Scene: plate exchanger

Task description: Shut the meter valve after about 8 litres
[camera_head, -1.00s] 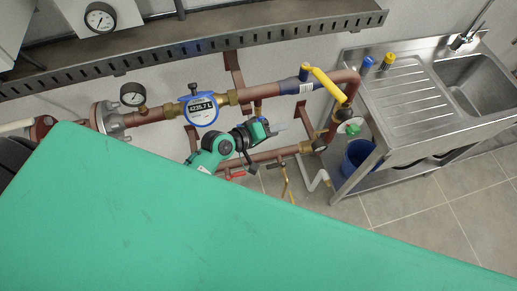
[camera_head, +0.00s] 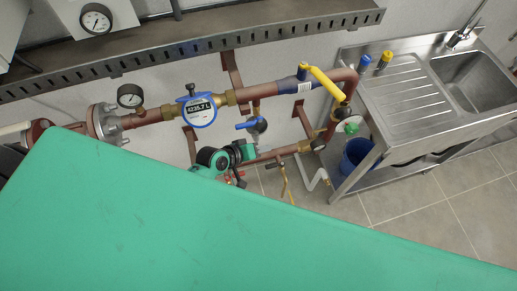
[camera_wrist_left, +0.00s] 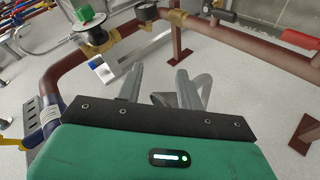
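The round blue meter (camera_head: 201,109) sits on the copper pipe, its display reading about 4235.7 L; the last digits are hard to read. A valve with a blue lever (camera_head: 248,124) is on the branch just right of and below the meter. The lever lies roughly level, across the vertical branch pipe. My left gripper (camera_head: 250,150) is below the lever, apart from it. In the left wrist view the two grey fingers (camera_wrist_left: 158,82) stand apart with nothing held between them. My right gripper is not in view.
A yellow lever (camera_head: 328,86) is on the upper pipe to the right. A red handle (camera_head: 233,175) is low beside my gripper. A pressure gauge (camera_head: 130,96) stands left of the meter. The steel sink (camera_head: 410,95) and blue bucket (camera_head: 358,153) are at right.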

